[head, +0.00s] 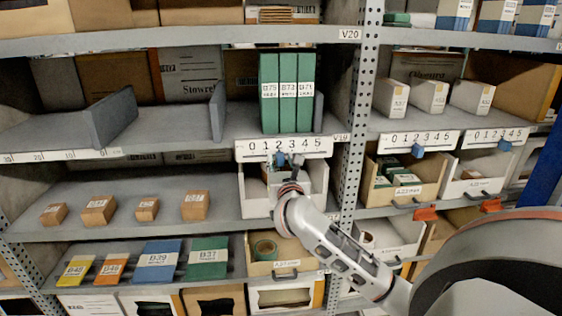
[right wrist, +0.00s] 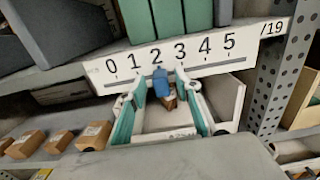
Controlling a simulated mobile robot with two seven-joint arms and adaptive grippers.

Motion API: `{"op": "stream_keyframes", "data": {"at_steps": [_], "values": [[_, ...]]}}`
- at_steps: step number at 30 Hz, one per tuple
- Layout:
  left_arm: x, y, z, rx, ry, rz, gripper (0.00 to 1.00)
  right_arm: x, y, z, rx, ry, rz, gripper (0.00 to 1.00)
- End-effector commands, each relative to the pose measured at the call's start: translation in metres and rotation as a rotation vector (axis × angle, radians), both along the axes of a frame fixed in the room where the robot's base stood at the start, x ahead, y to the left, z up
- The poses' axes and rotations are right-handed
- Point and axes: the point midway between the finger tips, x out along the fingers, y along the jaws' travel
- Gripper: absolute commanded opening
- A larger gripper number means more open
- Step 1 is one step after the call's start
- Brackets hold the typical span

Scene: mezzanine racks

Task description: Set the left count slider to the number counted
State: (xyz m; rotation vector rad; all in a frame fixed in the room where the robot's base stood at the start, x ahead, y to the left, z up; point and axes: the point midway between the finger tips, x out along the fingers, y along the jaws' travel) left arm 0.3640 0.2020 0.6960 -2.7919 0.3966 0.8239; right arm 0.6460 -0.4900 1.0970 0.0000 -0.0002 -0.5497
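The left count slider is a small blue block (head: 280,159) on a white scale plate (head: 247,152) marked 0 to 5, on the shelf edge. In the right wrist view the blue slider (right wrist: 160,80) sits below the 2. Above the plate stand three green binders (head: 287,92). My right gripper (head: 287,168) is just in front of the plate. In the right wrist view its teal-padded fingers (right wrist: 158,100) are spread apart, one on each side of the slider; contact cannot be told. My left gripper is not in view.
Two more scale plates with blue sliders (head: 418,152) (head: 504,146) are on the right bay. A perforated post (head: 357,120) stands right of the plate. A white bin (head: 255,197) is below it. Small cartons (head: 99,209) sit on the shelf to the left.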

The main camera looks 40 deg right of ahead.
Motion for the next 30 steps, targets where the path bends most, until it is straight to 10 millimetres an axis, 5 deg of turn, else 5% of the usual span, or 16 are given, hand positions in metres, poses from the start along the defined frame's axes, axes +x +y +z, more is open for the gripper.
{"op": "stream_keyframes", "data": {"at_steps": [18, 30], "values": [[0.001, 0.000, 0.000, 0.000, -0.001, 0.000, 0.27, -0.090, 0.055, -0.001, 0.003, 0.001, 0.001, 0.33], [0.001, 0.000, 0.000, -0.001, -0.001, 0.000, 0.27, -0.099, 0.060, 0.000, 0.000, 0.000, 0.000, 0.33]]}}
